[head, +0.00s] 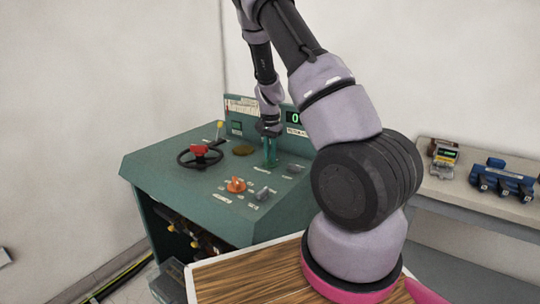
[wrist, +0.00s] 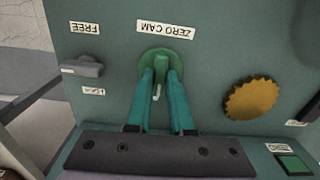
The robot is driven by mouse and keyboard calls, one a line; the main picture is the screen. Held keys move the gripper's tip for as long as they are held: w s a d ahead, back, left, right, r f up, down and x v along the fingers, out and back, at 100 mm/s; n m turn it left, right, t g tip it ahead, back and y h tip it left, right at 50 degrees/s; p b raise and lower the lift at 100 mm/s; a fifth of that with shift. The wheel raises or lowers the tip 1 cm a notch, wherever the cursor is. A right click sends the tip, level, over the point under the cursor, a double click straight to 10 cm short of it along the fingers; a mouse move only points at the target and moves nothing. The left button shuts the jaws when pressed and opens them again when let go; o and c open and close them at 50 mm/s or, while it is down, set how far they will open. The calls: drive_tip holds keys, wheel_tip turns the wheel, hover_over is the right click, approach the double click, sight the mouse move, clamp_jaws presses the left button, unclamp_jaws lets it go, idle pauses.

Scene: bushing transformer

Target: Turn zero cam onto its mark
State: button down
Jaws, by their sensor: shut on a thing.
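The zero cam (wrist: 158,56) is a green knob on a round base under the "ZERO CAM" label (wrist: 165,29) in the wrist view. My gripper (wrist: 160,78) has its two teal fingers closed on the sides of the knob. A small pale pointer (wrist: 156,92) shows between the fingers. The cam's mark cannot be made out. In the head view my gripper (head: 270,155) reaches straight down to the green console top (head: 160,160), and the cam itself is hidden there.
A grey lever (wrist: 85,68) sits beside the cam between the "FREE" and lower labels. A brass serrated dial (wrist: 251,98) is on its other side. The console also carries a black handwheel with a red hub (head: 199,152) and an orange knob (head: 236,185).

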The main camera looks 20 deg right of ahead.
drive_tip(key=shift+m, duration=0.3)
drive_tip(key=c, duration=0.8)
unclamp_jaws()
wheel_tip(320, 180, up, 11)
